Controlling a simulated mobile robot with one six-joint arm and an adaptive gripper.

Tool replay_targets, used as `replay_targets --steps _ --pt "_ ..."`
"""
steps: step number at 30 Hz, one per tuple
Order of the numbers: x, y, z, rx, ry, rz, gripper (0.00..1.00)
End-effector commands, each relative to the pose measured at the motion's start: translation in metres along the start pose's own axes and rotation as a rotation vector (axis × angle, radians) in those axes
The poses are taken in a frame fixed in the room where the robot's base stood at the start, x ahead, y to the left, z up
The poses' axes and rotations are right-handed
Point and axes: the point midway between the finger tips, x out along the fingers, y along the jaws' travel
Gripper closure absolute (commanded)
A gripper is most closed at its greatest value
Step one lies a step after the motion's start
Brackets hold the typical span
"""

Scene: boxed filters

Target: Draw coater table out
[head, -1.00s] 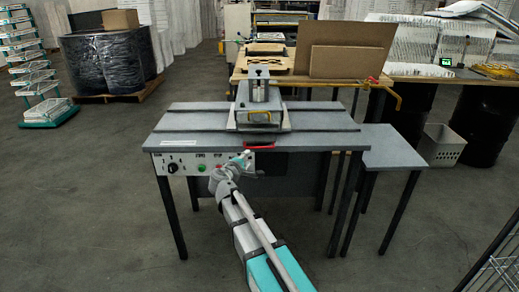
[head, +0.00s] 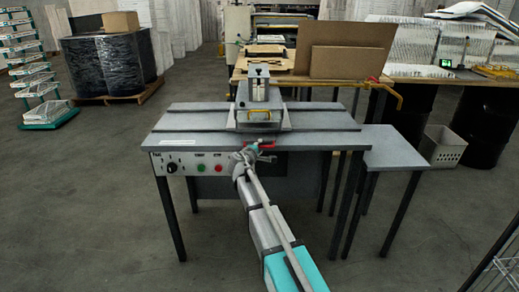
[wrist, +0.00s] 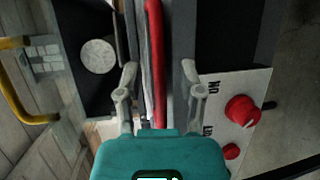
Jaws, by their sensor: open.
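The coater (head: 259,103) is a grey unit with pale cylinders, on a grey table (head: 200,133) with dark grooves in its top. A red handle (head: 267,145) shows at the table's front edge, below the coater. My gripper (head: 257,149) is at this handle in the head view. In the wrist view my gripper (wrist: 158,90) is open, with the red handle (wrist: 154,55) lying lengthwise between its two grey fingers. I see a gap on both sides, so the fingers do not appear to clamp it. My gripper partly hides the handle in the head view.
The front control panel (head: 170,166) has a black knob, a green button and a red button, close to my gripper. A lower grey side table (head: 393,148) stands at the right. Behind is a wooden bench (head: 290,79) with boards. Floor in front is open.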

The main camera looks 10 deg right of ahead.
Motion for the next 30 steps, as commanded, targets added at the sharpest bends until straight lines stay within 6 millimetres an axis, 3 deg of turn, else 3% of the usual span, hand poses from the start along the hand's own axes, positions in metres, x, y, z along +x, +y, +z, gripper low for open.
replay_targets --steps 12,20,30 --pt "0.0045 0.0001 0.0003 0.000 0.000 0.000 0.50" --pt "0.0044 0.0000 0.0003 0.000 0.000 0.000 0.99" --pt "0.0045 0.0000 0.0003 0.000 0.000 0.000 1.00"
